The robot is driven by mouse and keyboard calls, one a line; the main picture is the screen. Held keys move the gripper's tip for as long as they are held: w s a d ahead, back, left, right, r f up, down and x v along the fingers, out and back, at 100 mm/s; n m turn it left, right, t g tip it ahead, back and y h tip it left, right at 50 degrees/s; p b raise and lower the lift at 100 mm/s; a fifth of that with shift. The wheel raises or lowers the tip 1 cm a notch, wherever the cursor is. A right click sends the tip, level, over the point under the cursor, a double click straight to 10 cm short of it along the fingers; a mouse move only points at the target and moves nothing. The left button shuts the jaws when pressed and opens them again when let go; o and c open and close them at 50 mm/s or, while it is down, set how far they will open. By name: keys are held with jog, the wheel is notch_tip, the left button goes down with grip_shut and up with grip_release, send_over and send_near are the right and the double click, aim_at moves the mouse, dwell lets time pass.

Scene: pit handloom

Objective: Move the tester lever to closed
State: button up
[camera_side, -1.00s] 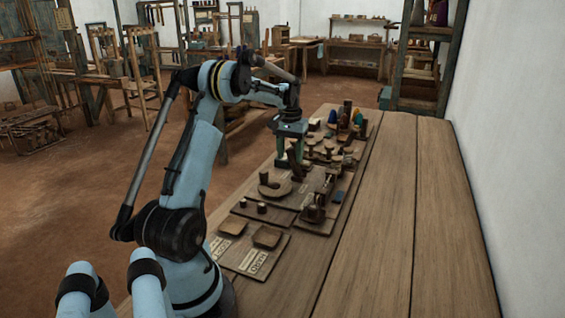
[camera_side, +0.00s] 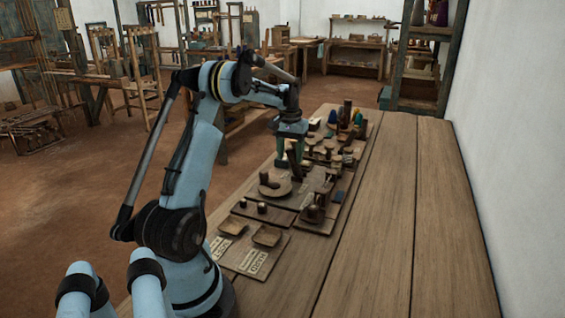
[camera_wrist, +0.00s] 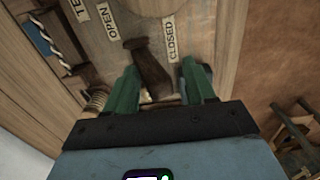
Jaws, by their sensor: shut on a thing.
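The tester lever (camera_wrist: 152,70) is a dark brown wooden handle, seen in the wrist view between my two green fingers. Its far end lies between the OPEN label (camera_wrist: 107,20) and the CLOSED label (camera_wrist: 170,38). My gripper (camera_wrist: 160,88) is shut on the lever, with the left finger close beside it; a gap shows on the right side. In the side view my gripper (camera_side: 288,152) is low over the boards on the bench, beside a dark upright piece. The lever's labels are too small to read there.
A board with a round wooden piece (camera_side: 274,186) and small pegs lies in front of my gripper. Nearer are two shallow wooden dishes (camera_side: 266,236). Several small parts crowd the bench behind. The right side of the bench (camera_side: 400,210) is clear.

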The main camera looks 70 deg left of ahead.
jog(key=shift+s+a, duration=0.15)
jog(key=shift+o, duration=0.8)
jog(key=shift+r, duration=3.25)
